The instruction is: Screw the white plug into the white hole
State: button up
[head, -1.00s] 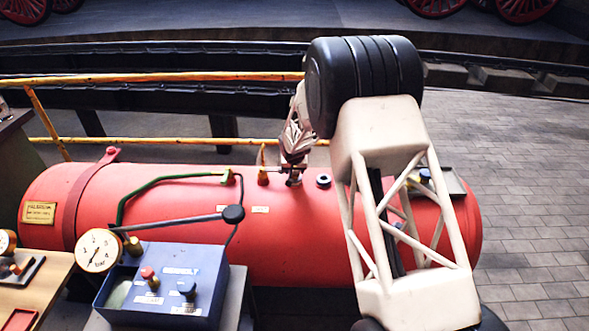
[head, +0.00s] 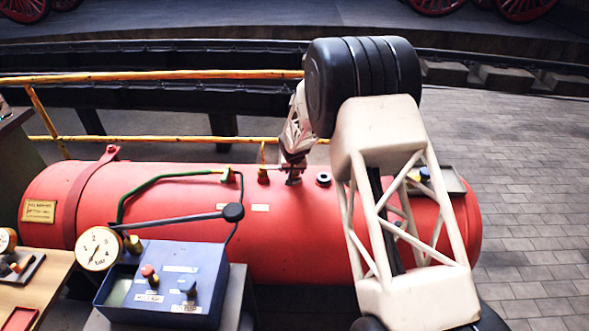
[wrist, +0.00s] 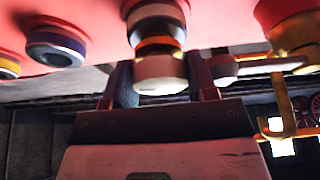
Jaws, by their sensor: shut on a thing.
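The white plug (wrist: 160,76) is between the two fingers of my gripper (wrist: 158,64) in the wrist view, and the gripper is shut on it. An orange-brown band shows above its pale cap. The white-ringed hole (wrist: 154,12) on the red boiler is directly beyond the plug and looks in line with it. I cannot tell how far the plug is inside the hole. In the head view my gripper (head: 293,177) is down at the top of the boiler, and the plug is not clear there.
The red boiler (head: 285,225) has a blue-ringed hole (wrist: 55,48) and a yellow-ringed hole (wrist: 8,66) beside the white one. A brass fitting with a lever (wrist: 290,65) stands close on the other side. A yellow railing (head: 180,75) runs behind the boiler.

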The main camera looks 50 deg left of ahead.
jog(key=shift+s+f, duration=0.1)
jog(key=shift+f, duration=0.3)
dwell(0.5)
jog(key=o, duration=1)
jog(key=shift+c, duration=0.3)
jog(key=shift+s+a, duration=0.1)
jog(key=c, duration=0.4)
jog(key=shift+o, duration=1.2)
